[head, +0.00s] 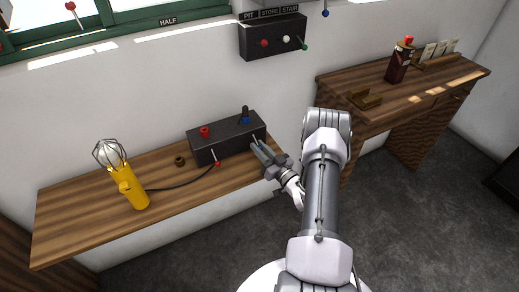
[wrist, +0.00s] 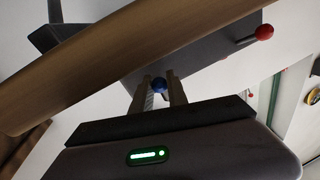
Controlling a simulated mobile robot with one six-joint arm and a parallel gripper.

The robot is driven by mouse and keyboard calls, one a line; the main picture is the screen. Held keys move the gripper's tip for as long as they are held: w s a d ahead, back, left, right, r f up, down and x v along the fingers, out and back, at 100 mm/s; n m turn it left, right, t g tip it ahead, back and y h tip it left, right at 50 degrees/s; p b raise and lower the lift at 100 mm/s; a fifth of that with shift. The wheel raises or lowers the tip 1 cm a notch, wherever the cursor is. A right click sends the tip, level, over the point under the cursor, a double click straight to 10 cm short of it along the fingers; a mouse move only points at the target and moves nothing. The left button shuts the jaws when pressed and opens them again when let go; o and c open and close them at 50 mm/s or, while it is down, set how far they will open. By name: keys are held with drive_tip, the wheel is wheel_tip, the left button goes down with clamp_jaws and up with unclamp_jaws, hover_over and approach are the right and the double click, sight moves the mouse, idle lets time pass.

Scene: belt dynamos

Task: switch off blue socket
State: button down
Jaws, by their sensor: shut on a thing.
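A black box (head: 232,148) stands on the wooden bench, with a red socket (head: 204,132) and a blue socket (head: 245,116) on top. Something dark stands up from the blue socket. A lever with a red knob (head: 217,163) points down from the box front, below the red socket; the wrist view also shows this red knob (wrist: 264,32). My gripper (head: 257,146) is at the box's right front, below the blue socket. In the wrist view its fingers (wrist: 159,82) are shut on a blue knob (wrist: 158,85). The head view hides this knob behind the gripper.
A yellow caged lamp (head: 131,188) with a black cable and a small brown ring (head: 179,161) are on the bench. A wall panel (head: 272,38) with several knobs hangs above. Another desk (head: 420,88) stands at the right, with grey floor before it.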

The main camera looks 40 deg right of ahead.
drive_tip(key=c, duration=1.3)
unclamp_jaws()
drive_tip(key=s+a+f+p, duration=0.1)
drive_tip(key=s+f+p, duration=0.1)
drive_tip(key=s, duration=1.5)
drive_tip(key=shift+s+p, duration=0.15)
drive_tip(key=shift+p, duration=0.65)
